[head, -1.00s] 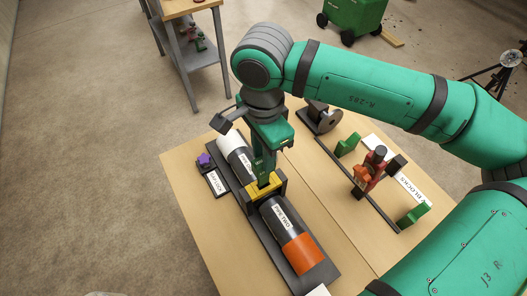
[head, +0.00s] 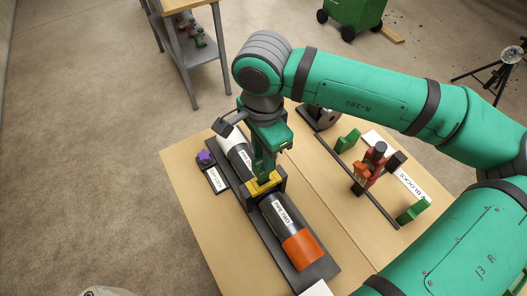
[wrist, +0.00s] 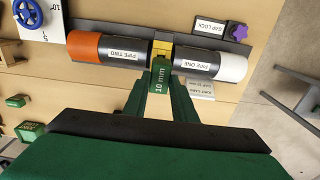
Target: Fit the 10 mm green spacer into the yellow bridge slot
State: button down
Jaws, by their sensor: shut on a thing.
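The green spacer (wrist: 160,80), marked "10 mm", is held between the two fingers of my gripper (wrist: 161,88) in the wrist view. Its far end is at the yellow bridge (wrist: 162,48), which sits between the black-and-orange PIPE TWO (wrist: 113,50) and the black-and-white PIPE ONE (wrist: 208,61). In the head view, my gripper (head: 264,172) points down at the yellow bridge (head: 255,189) on the dark pipe stand. The fingers and spacer hide the slot, so I cannot tell how deep the spacer sits.
A purple knob (head: 205,158) stands beside the GAP LOCK label (head: 217,180), left of the stand. Green blocks (head: 348,139) and a red fixture (head: 371,166) stand along a dark rail on the right. Bare table lies between stand and rail.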

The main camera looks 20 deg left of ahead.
jog(key=shift+f, duration=3.1)
jog(key=c, duration=1.4)
grip_release()
jog(key=shift+r, duration=0.1)
jog(key=shift+r, duration=2.45)
notch_tip(320, 180, up, 11)
jog(key=shift+f, duration=0.1)
